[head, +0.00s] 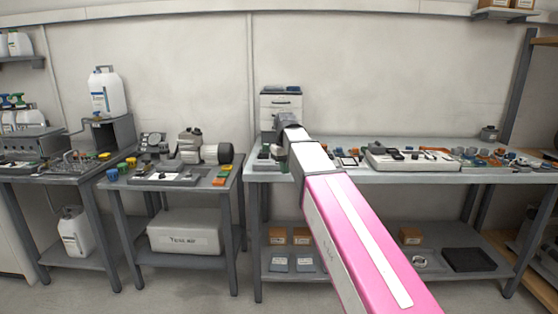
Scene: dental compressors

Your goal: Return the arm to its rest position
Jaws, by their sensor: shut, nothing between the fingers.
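My arm, pink with a white stripe, reaches from the bottom right up toward the middle bench. My gripper (285,121) is the small dark grey end of the arm. It stands in front of a white drawer unit (281,101) at the bench's left end. The fingers are too small and too covered by the arm to make out in detail. No held object shows at it, and it is shut and empty.
The long grey bench (480,174) carries a white tray (412,161) and several small parts. A smaller table (171,186) with a pump stands to the left. Another table (60,180) at far left holds a white jug (107,92). Bare floor shows in front.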

